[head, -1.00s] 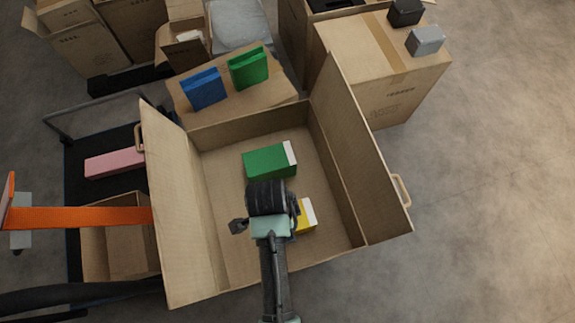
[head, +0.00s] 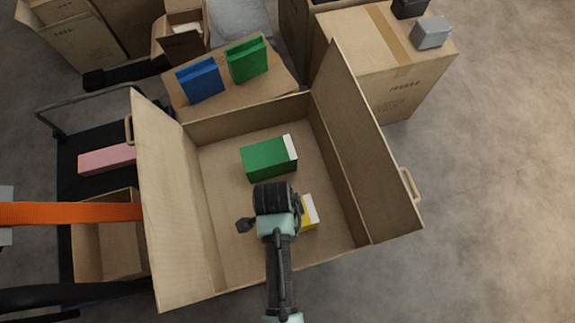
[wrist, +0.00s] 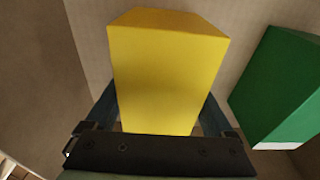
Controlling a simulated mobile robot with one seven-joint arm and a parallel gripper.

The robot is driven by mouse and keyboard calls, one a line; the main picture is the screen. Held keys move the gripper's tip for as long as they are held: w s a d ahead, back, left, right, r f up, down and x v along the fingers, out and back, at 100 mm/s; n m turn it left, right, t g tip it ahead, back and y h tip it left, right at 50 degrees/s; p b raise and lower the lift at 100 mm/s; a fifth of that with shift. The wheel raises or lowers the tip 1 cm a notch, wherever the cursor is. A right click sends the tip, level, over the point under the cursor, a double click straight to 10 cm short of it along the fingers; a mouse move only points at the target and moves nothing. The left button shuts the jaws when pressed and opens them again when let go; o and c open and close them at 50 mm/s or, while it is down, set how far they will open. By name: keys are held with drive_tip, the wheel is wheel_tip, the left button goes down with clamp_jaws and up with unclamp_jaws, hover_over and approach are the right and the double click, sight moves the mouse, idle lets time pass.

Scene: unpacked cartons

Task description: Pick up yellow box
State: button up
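The yellow box (head: 308,224) lies inside the large open carton (head: 232,262), partly hidden by my arm in the head view; a white end shows. In the wrist view the yellow box (wrist: 165,75) fills the middle, with one finger on each side. My gripper (wrist: 162,110) is spread wide around the yellow box, and the fingertips are hidden behind it. I see no clear sign of it being squeezed or lifted. In the head view the fingers are hidden by my wrist.
A green box with a white end (head: 268,159) lies beside the yellow one, also in the wrist view (wrist: 280,90). Carton flaps (head: 178,195) stand up left and right (head: 365,150).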

drive_tip(key=c, duration=1.1)
